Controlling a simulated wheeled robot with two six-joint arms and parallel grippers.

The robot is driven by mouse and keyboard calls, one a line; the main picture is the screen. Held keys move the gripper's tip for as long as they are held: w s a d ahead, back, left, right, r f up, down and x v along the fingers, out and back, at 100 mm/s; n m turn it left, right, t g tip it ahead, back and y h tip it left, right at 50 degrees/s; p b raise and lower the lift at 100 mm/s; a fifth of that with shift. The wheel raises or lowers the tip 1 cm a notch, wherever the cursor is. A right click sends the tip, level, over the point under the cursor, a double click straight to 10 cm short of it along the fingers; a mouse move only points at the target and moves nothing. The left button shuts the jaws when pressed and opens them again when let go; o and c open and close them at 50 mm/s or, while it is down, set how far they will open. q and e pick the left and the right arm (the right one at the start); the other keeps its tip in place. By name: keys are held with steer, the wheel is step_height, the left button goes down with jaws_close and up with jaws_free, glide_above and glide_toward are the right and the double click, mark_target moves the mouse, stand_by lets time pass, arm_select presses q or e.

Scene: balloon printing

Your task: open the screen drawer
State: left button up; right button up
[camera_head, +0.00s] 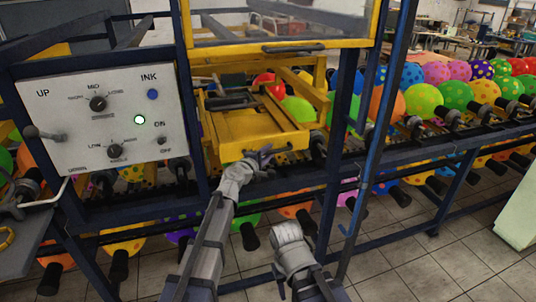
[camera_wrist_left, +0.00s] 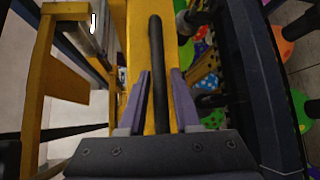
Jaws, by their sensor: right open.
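The yellow screen drawer (camera_head: 236,125) sits in the blue machine frame, below a yellow-framed clear panel, with its front edge toward me. Its dark bar handle (camera_head: 283,149) runs along the front; it also shows in the left wrist view (camera_wrist_left: 157,60). My left gripper (camera_head: 262,156) is at this handle. In the left wrist view its two fingers (camera_wrist_left: 160,88) stand on either side of the bar, with a visible gap on each side, so it is open around the handle. My right gripper (camera_head: 287,234) is open and empty, lower and apart from the drawer; its fingertips are hard to make out.
A white control panel (camera_head: 105,115) with knobs stands left of the drawer. A blue upright post (camera_head: 372,130) rises to the right. Rows of coloured balloons on dark holders run behind and below the blue rails. Tiled floor (camera_head: 425,258) is clear at the lower right.

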arm_select(q)
steer(key=shift+c, duration=0.2)
jaws_close()
steer(key=shift+s, duration=0.1)
stand_by(1.1)
